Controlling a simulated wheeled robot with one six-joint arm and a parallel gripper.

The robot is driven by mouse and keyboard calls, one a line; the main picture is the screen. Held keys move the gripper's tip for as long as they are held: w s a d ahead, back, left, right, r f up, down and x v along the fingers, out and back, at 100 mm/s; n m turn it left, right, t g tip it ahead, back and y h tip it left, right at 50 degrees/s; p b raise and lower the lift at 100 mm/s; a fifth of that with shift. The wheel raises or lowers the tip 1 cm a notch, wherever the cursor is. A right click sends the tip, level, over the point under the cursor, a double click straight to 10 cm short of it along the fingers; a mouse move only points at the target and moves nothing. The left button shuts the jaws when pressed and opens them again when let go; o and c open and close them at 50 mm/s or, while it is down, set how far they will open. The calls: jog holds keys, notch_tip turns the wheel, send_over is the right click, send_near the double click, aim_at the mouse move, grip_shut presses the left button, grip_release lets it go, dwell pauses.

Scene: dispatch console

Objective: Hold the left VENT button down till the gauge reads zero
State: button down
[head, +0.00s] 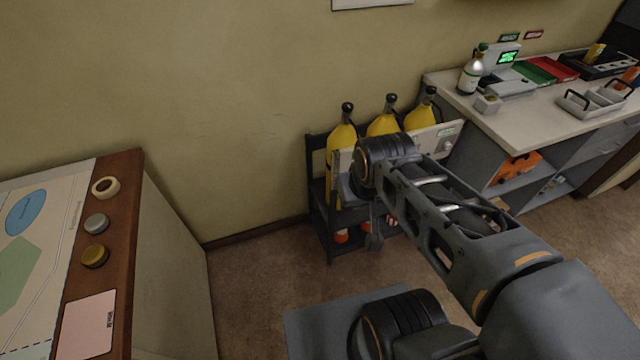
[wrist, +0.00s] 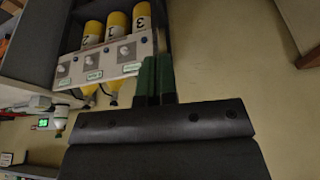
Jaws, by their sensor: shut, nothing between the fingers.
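A white panel (wrist: 118,62) runs along the front of a rack of yellow cylinders in the wrist view, which shows them upside down. It carries grey plates with white knobs (wrist: 125,50), small dark blue round parts (wrist: 145,39) and green-edged labels (wrist: 138,63) too small to read. I cannot tell which part is the left VENT button or read a gauge. My gripper (wrist: 158,80) is shut and empty, its dark green fingertips beside the panel's right end in that view; I cannot tell whether they touch it. In the head view my arm covers much of the panel (head: 437,139).
The dark rack (head: 322,205) with yellow cylinders (head: 342,137) stands against the wall. A counter (head: 530,115) with a bottle (head: 471,75) and trays is at right. A map table (head: 120,235) with a tape roll (head: 105,187) is at left.

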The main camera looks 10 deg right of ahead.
jog(key=shift+a, duration=0.1)
jog(key=shift+f, duration=0.1)
jog(key=w+d+f+m+g+y+b, duration=0.1)
jog(key=w+f+m+y+b, duration=0.1)
jog(key=w+f+m+y, duration=0.45)
jog(key=w+d+f+m+y+b, duration=0.15)
jog(key=w+f+m, duration=0.25)
jog(key=f+m, duration=0.5)
jog(key=w+d+f+m+t+b, duration=0.1)
jog(key=w+d+f+m+t, duration=0.1)
jog(key=f+m, duration=0.5)
jog(key=w+d+f+m+t+b, duration=0.1)
jog(key=w+d+f+m+t, duration=0.2)
jog(key=d+f+m, duration=0.4)
jog(key=shift+w+d+t+y, duration=0.15)
jog(key=shift+w+t+y, duration=0.2)
jog(key=shift+t, duration=0.25)
jog(key=shift+w+f, duration=0.1)
jog(key=w+a+b, duration=0.1)
jog(key=w, duration=0.7)
jog(key=shift+w, duration=0.25)
